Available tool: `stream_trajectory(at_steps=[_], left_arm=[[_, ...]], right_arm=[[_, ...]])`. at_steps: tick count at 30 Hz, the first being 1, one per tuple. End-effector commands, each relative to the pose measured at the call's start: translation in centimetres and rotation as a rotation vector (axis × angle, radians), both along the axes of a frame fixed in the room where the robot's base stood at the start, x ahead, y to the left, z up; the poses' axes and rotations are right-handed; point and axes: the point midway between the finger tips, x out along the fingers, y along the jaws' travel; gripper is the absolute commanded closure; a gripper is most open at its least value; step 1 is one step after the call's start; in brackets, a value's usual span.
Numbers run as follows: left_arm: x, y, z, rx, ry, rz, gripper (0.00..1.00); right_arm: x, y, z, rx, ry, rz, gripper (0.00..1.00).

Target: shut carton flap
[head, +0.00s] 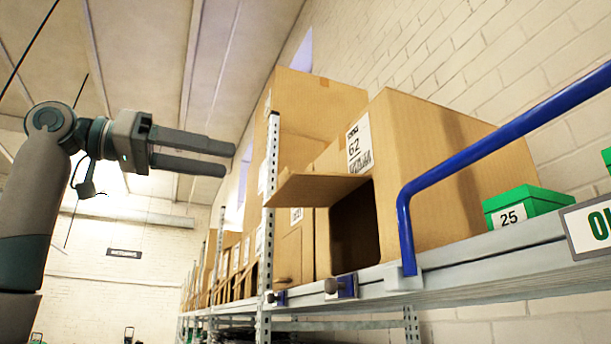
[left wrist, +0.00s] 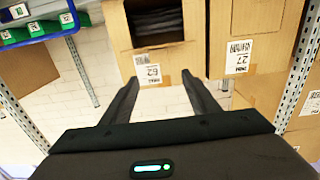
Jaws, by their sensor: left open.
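A brown carton (head: 432,150) labelled 62 stands on the shelf with a dark opening in its front. Its flap (head: 318,189) sticks out roughly level from the top of that opening, towards my left arm. The carton also shows upside down in the left wrist view (left wrist: 117,22), with dark folded contents inside its opening. My left gripper (head: 226,158) is open and empty, to the left of the flap and a little higher, apart from it in the head view. Its fingers (left wrist: 161,77) point at the carton front, either side of the 62 label. My right gripper is not in view.
A perforated upright post (head: 268,200) stands just left of the flap. A blue rail (head: 490,140) runs in front of the carton, and a green box (head: 523,207) marked 25 stands to the right. Another carton (left wrist: 250,35) labelled 27 adjoins it.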

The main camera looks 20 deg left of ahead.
Motion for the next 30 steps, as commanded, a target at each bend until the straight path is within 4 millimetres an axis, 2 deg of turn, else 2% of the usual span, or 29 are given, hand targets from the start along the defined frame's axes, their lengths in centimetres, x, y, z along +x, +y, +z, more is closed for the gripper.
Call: stream_trajectory(at_steps=[5, 12, 23, 30], left_arm=[[1.0, -1.0, 0.1, 0.001, 0.001, 0.000, 0.45], [3.6, -3.6, 0.2, 0.004, 0.002, -0.001, 0.45], [8.2, -8.2, 0.3, 0.001, 0.001, -0.001, 0.45], [10.8, -10.8, 0.2, 0.001, 0.001, -0.001, 0.45]], right_arm=[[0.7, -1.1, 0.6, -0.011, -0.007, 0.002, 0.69], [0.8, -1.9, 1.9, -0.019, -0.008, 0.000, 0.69], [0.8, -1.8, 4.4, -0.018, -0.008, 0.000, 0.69], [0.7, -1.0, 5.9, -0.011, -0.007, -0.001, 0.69]])
